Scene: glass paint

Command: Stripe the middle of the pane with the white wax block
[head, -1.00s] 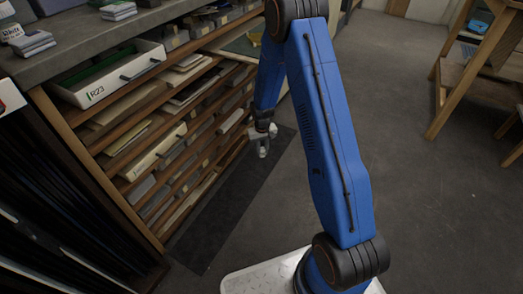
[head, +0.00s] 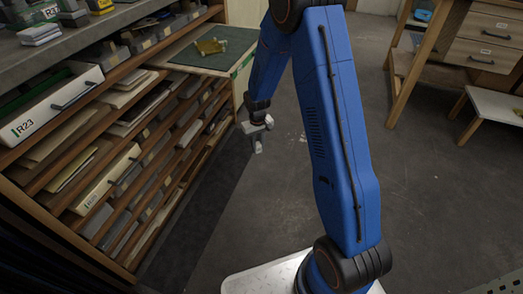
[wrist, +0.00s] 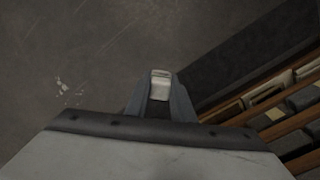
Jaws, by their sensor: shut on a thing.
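My gripper (head: 257,138) hangs at the end of my blue arm, in front of the shelving and above the floor. It is shut on a small off-white block, the white wax block (wrist: 160,84), which shows between the fingers in the wrist view. The gripper also shows in the wrist view (wrist: 161,98), pointing at the grey floor. I cannot make out a glass pane in either view.
A shelf rack with a tray marked R23 (head: 50,106) stands at the left. A green mat (head: 228,61) with a brass-coloured object (head: 210,46) lies on a worktop behind my gripper. A drawer desk (head: 484,43) and low bench (head: 497,105) are at the right. The middle floor is open.

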